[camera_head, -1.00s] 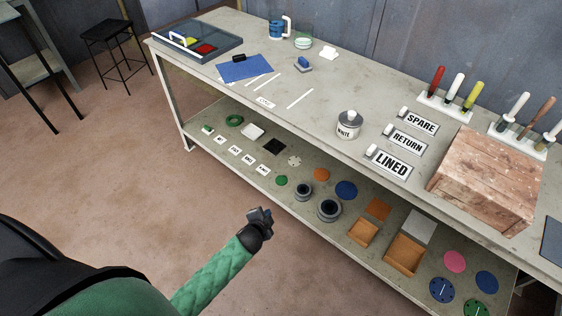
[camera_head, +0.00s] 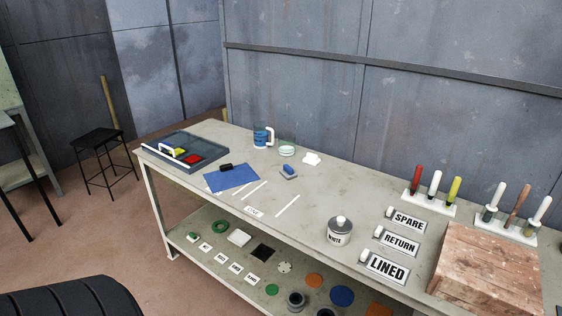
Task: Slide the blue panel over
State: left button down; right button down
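The blue panel (camera_head: 231,178) lies flat on the left part of the workbench top (camera_head: 320,184). A small black block (camera_head: 226,167) sits at its far edge; I cannot tell if it is fixed to the panel. Thin white strips (camera_head: 287,206) lie on the bench to the right of the panel, with a small white label (camera_head: 253,211) near the front edge. Neither of my grippers shows in the head view now, so nothing is seen touching the panel.
A dark tray (camera_head: 186,152) with yellow and red items stands left of the panel. A blue mug (camera_head: 262,136), a glass dish (camera_head: 287,147) and a small blue-topped block (camera_head: 289,171) are behind. A black stool (camera_head: 97,155) is left of the bench.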

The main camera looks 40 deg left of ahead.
aim_at(228, 177)
jog(key=j+z, duration=0.2)
jog(key=j, duration=0.25)
jog(key=k+j+z, duration=0.2)
jog(key=j, duration=0.25)
jog(key=j+z, duration=0.15)
jog(key=j, duration=0.3)
jog(key=k+j+z, duration=0.2)
jog(key=j, duration=0.25)
jog(key=j+z, duration=0.2)
jog(key=j, duration=0.2)
